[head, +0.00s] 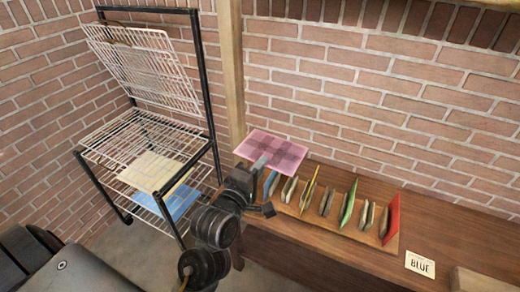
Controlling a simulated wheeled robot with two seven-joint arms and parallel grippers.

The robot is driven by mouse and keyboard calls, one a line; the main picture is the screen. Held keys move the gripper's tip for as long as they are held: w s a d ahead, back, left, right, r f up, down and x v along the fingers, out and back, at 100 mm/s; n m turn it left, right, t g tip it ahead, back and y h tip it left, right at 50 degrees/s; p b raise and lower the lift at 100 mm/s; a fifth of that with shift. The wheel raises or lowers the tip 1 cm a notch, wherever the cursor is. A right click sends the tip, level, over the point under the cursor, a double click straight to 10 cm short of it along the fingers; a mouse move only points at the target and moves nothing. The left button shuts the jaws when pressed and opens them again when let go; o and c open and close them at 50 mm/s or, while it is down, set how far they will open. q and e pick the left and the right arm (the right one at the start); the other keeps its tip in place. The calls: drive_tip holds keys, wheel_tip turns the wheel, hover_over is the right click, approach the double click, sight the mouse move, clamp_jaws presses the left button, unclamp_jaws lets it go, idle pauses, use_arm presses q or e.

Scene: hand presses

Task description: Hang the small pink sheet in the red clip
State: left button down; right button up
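My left gripper (262,162) reaches in from the lower left and is shut on the near edge of the pink sheet (285,150). The sheet is held roughly flat, in the air above the left end of the wooden bench, near the brick wall. A row of upright coloured pieces stands in a wooden holder to its right. The red piece (391,218) is at the right end of that row; I cannot tell for sure whether it is the red clip. My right gripper is out of view.
A wire drying rack (125,140) at left holds a cream sheet (155,170) and a blue sheet (178,203).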

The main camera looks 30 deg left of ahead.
use_arm(q)
drive_tip(key=w+d+r+m+h, duration=0.1)
drive_tip(key=r+m, duration=0.1)
drive_tip(key=w+d+r+m+h, duration=0.1)
drive_tip(key=d+r, duration=0.1)
drive_tip(key=r, duration=0.1)
drive_tip(key=w+d+r+m+h, duration=0.1)
drive_tip(key=d+r+m, duration=0.1)
drive_tip(key=r, duration=0.1)
drive_tip(key=shift+w+d+r+m, duration=0.15)
drive_tip(key=shift+w+d+m, duration=0.1)
drive_tip(key=shift+w+m, duration=0.05)
drive_tip(key=d+r+m+h, duration=0.2)
drive_tip(key=d+r+m, duration=0.2)
drive_tip(key=r+m, duration=0.35)
drive_tip(key=s+a+r+m+y+b, duration=0.1)
drive_tip(key=a+r+m+y, duration=0.15)
drive_tip(key=r, duration=0.35)
drive_tip(key=s+a+r+m+y, duration=0.1)
drive_tip(key=a+r+y, duration=0.15)
drive_tip(key=r, duration=0.35)
drive_tip(key=w+r+p, duration=0.3)
drive_tip(key=w+p, duration=0.5)
drive_tip(key=w, duration=0.4)
drive_tip(key=shift+d+r+y, duration=0.25)
drive_tip(key=shift+r+y, duration=0.05)
drive_tip(key=shift+r, duration=0.1)
drive_tip(key=shift+b, duration=0.3)
idle(0.4)
drive_tip(key=shift+r, duration=0.25)
